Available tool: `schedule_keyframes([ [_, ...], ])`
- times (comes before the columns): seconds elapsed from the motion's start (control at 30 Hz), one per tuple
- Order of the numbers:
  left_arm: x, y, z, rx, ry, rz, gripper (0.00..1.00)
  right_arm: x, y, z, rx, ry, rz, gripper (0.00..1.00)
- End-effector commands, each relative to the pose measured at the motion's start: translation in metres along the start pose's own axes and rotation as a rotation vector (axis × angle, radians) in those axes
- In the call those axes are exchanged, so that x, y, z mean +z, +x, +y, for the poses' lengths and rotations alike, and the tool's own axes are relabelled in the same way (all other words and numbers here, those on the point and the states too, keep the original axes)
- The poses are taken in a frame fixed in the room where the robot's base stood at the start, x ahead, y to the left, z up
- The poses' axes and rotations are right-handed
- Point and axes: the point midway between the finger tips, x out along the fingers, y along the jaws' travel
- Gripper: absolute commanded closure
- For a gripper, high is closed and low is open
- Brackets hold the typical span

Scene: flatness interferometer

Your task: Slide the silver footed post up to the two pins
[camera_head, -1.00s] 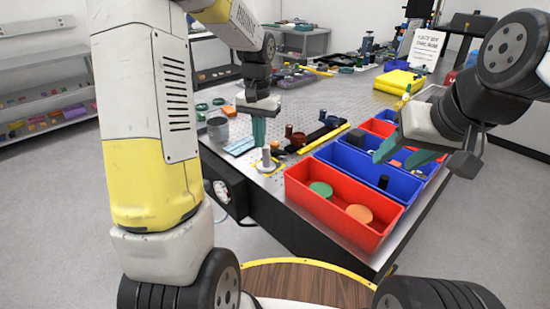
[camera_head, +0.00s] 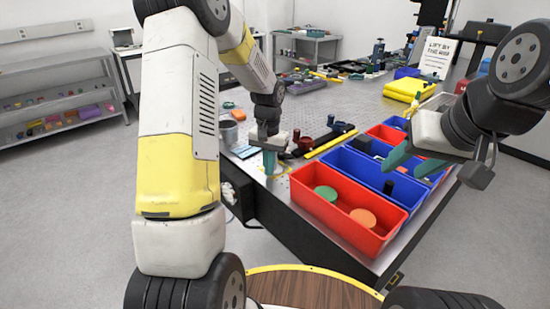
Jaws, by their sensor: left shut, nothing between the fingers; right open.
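My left gripper (camera_head: 269,166) is shut, with its teal fingers pointing down low over the table's near left part. The silver footed post cannot be made out; the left fingers and hand cover the spot where it would show. A bit of yellow marking (camera_head: 284,169) shows beside the fingers. I cannot tell whether the fingers touch the post. The two pins are too small or hidden to make out. My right gripper (camera_head: 404,166) is open and empty, above the blue bins at the right.
A red bin (camera_head: 325,211) with a green and an orange disc stands at the table's front edge, with blue bins (camera_head: 378,181) behind it. A grey cup (camera_head: 229,132), a blue card (camera_head: 245,152), a dark red piece (camera_head: 304,142) and a yellow strip (camera_head: 329,144) lie near the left gripper.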

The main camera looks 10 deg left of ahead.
Motion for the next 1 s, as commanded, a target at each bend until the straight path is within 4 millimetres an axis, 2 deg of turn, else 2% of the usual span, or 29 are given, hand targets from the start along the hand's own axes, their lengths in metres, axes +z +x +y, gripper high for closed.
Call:
schedule_keyframes([
  [0.63,-0.016,0.000,0.001,0.000,0.002,0.000,1.00,0.000,0.000,0.000,0.000,0.000,0.000,0.53],
  [1.0,-0.016,-0.001,0.000,0.000,0.001,0.000,1.00,0.000,0.000,0.000,0.000,0.000,0.000,0.53],
])
